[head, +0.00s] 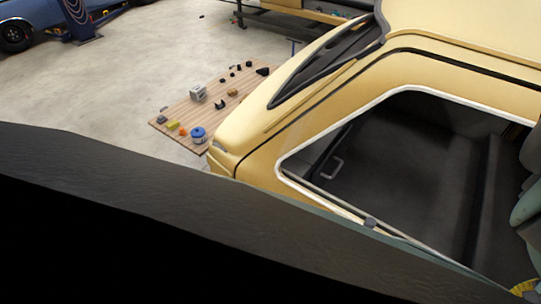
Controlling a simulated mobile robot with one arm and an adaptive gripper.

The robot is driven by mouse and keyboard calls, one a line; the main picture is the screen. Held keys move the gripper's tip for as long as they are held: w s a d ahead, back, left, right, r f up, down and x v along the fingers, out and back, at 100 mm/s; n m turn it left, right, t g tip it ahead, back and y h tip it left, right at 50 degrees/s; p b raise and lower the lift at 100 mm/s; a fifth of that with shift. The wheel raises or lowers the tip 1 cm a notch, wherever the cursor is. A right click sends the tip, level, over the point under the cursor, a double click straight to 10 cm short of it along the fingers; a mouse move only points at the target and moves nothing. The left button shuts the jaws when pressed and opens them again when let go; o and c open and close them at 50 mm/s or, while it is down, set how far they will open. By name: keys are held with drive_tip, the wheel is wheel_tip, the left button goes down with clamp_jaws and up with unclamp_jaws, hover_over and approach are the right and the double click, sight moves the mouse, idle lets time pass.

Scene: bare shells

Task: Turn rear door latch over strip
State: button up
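A yellow car body shell (245,120) fills the right half of the head view. It has a large opening edged with a pale strip (325,198). A small grey block (370,222) sits at the lower edge of this opening, against the strip; it may be the latch, but I cannot tell which way it is turned. A grey loop handle (333,168) shows inside the dark interior. Grey-green rounded parts at the right edge may be my arm, cut off by the frame. I see no gripper fingers.
A large dark panel (150,185) crosses the foreground and hides what lies below it. A wooden board (175,115) with several small parts and a blue tin (198,135) lies on the concrete floor. A blue car (30,22) stands at the back left.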

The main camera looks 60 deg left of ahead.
clamp_jaws()
drive_tip(key=shift+f+b, duration=0.1)
drive_tip(key=shift+b, duration=0.2)
drive_tip(key=m+b, duration=0.2)
drive_tip(key=shift+w+a+f+m+b, duration=0.1)
drive_tip(key=shift+m+b, duration=0.2)
drive_tip(key=shift+m, duration=0.1)
drive_tip(key=m+b, duration=0.2)
drive_tip(key=m, duration=0.2)
drive_tip(key=m+b, duration=0.1)
drive_tip(key=m, duration=0.5)
drive_tip(key=shift+b, duration=0.35)
drive_tip(key=m+b, duration=0.1)
drive_tip(key=m, duration=0.4)
drive_tip(key=shift+m, duration=0.3)
drive_tip(key=shift+r, duration=0.2)
